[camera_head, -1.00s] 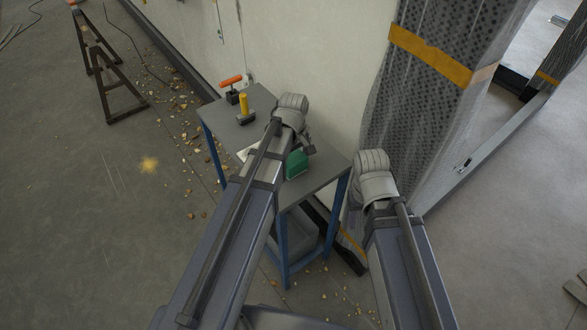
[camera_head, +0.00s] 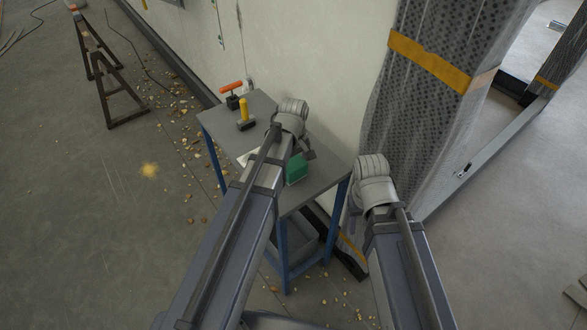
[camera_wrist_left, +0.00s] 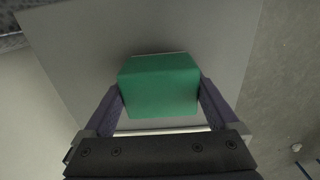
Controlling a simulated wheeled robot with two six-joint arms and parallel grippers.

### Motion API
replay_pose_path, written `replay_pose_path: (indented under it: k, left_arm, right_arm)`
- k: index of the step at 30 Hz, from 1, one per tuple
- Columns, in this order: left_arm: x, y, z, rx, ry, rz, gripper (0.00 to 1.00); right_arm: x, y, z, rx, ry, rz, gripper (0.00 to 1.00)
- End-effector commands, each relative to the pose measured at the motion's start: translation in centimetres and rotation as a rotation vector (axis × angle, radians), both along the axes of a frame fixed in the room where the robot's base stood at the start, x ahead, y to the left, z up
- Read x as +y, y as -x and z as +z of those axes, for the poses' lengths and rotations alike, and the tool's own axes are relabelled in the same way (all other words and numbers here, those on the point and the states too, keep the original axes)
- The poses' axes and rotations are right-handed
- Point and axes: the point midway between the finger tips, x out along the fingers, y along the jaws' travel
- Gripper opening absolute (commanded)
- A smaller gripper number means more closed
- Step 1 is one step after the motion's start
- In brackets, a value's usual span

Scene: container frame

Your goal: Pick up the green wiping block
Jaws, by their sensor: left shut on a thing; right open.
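The green wiping block (camera_head: 297,170) is near the front right part of the grey table, partly behind my left arm in the head view. In the left wrist view the block (camera_wrist_left: 160,86) sits between the two fingers of my left gripper (camera_wrist_left: 160,98), which is shut on it. I cannot tell whether the block touches the tabletop. My left gripper's fingers are mostly hidden by the arm in the head view. My right gripper (camera_head: 372,168) is open and empty, apart from the block, to the right of the table; its fingers are hard to make out.
The small table (camera_head: 222,117) has blue legs and stands against a pale wall. An orange-handled tool (camera_head: 231,88) and a yellow-handled tool (camera_head: 244,112) stand at its far left. A wrapped column (camera_head: 420,100) rises at the right. Rubble and a dark trestle (camera_head: 110,80) are left.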

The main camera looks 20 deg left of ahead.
Motion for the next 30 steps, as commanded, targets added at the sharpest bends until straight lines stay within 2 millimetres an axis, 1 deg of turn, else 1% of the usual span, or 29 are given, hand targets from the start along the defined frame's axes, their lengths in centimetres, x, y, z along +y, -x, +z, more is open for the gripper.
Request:
replay_pose_path:
  k: [5,8,14,21,24,27,30]
  left_arm:
    - [0.0,0.0,0.8,0.0,0.0,0.0,0.35]
    - [0.0,0.0,1.7,0.0,0.0,0.0,0.35]
    - [0.0,0.0,4.5,0.0,0.0,0.0,0.35]
    - [0.0,0.0,8.2,0.0,0.0,0.0,0.35]
    - [0.0,0.0,9.4,0.0,0.0,0.0,0.35]
    - [0.0,0.0,10.0,0.0,0.0,0.0,0.35]
    - [0.0,0.0,10.1,0.0,0.0,0.0,0.35]
  right_arm:
    - [0.0,0.0,0.8,0.0,0.0,0.0,0.5]
    - [0.0,0.0,1.8,0.0,0.0,0.0,0.5]
    - [0.0,0.0,4.5,0.0,0.0,0.0,0.5]
    - [0.0,0.0,8.3,0.0,0.0,0.0,0.5]
    - [0.0,0.0,9.4,0.0,0.0,0.0,0.5]
    - [0.0,0.0,10.0,0.0,0.0,0.0,0.5]
    - [0.0,0.0,10.1,0.0,0.0,0.0,0.5]
